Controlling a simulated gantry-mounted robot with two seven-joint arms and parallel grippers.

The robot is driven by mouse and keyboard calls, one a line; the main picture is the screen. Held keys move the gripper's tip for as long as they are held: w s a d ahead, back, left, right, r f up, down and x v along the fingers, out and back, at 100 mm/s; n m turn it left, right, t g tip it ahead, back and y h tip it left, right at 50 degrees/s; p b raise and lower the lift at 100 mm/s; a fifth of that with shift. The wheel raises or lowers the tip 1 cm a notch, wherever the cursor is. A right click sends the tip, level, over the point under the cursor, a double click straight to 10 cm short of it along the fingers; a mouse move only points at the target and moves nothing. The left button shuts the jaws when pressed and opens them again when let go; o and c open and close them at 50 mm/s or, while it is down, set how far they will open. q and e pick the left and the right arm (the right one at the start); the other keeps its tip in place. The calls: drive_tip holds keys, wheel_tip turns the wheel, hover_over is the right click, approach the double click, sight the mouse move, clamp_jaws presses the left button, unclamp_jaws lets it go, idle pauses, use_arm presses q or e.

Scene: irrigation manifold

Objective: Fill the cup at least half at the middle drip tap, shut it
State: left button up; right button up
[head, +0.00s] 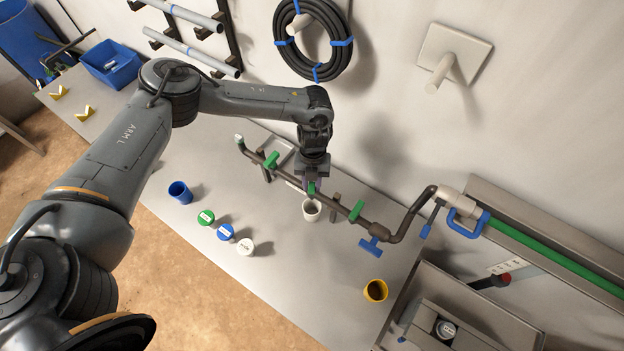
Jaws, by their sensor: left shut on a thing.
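The manifold pipe (335,203) runs across the bench and carries green tap handles. The middle tap's green handle (311,189) sits right under my left gripper (312,183), which points down and is shut on it; the fingers partly hide the handle. A white cup (311,213) stands upright on the bench below the middle tap. Its inside looks grey, and I cannot tell its water level or whether water is running. The other green handles are the left one (271,160) and the right one (356,211). My right gripper is not in view.
A blue cup (180,193) and green (206,217), blue (225,232) and white (246,246) lidded pots stand on the bench at left. A yellow cup (375,290) stands near the front right. A blue valve handle (370,246) juts from the pipe. The bench front middle is clear.

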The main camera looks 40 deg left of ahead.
use_arm(q)
drive_tip(key=shift+n, duration=0.5)
drive_tip(key=shift+p, duration=0.35)
drive_tip(key=shift+r+n+h+p, duration=0.15)
drive_tip(key=shift+n+h+p, duration=0.15)
drive_tip(key=shift+n+p, duration=0.8)
drive_tip(key=shift+n+t, duration=0.3)
drive_tip(key=shift+n, duration=0.2)
idle(0.8)
idle(3.8)
idle(1.0)
